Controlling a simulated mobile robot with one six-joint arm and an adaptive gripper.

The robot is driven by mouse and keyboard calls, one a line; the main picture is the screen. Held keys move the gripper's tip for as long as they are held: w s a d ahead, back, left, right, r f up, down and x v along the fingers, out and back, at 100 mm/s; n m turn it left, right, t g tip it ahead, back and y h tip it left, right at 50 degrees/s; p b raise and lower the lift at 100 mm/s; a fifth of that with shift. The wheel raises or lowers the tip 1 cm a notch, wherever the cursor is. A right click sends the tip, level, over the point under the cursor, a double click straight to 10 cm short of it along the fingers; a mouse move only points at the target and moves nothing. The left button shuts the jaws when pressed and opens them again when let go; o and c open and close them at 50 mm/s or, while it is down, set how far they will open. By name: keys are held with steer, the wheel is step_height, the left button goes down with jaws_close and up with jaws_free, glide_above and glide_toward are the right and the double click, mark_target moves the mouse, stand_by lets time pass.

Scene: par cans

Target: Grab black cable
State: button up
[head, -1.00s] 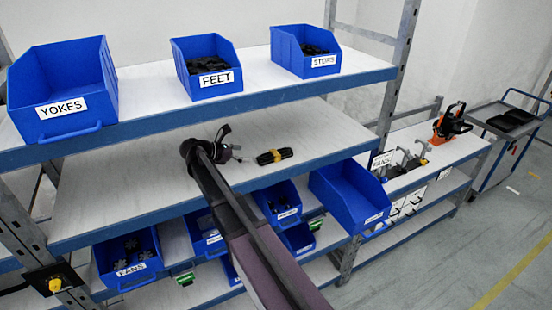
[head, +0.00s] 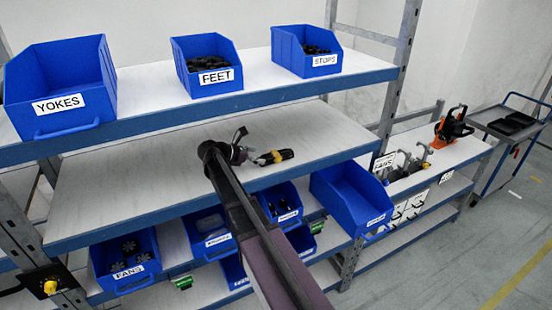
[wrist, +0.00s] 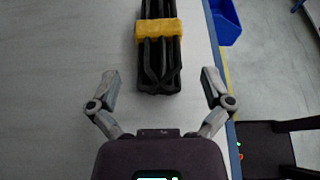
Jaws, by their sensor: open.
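The black cable (wrist: 159,65) is a folded bundle held by a yellow band (wrist: 159,29), lying on the white middle shelf. In the head view the cable (head: 286,154) lies just right of my gripper (head: 250,150). In the wrist view my gripper (wrist: 158,85) is open. Its fingers are spread wide, one on each side of the bundle's near end, with clear gaps to it. The far end of the bundle is cut off by the top of the wrist view.
The middle shelf (head: 120,195) is otherwise clear. Above it stand blue bins labelled YOKES (head: 62,85), FEET (head: 205,65) and STOPS (head: 307,50). Below hang several blue bins, including FANS (head: 128,262). The shelf's blue front edge (wrist: 231,135) runs close beside the right finger.

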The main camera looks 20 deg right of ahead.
mark_target(264, 157)
steer(key=b+x, duration=0.1)
steer(key=x, duration=0.2)
steer(key=shift+f, duration=0.3)
steer(key=shift+w+d+f, duration=0.1)
steer(key=shift+d, duration=0.45)
steer(key=c, duration=1.2)
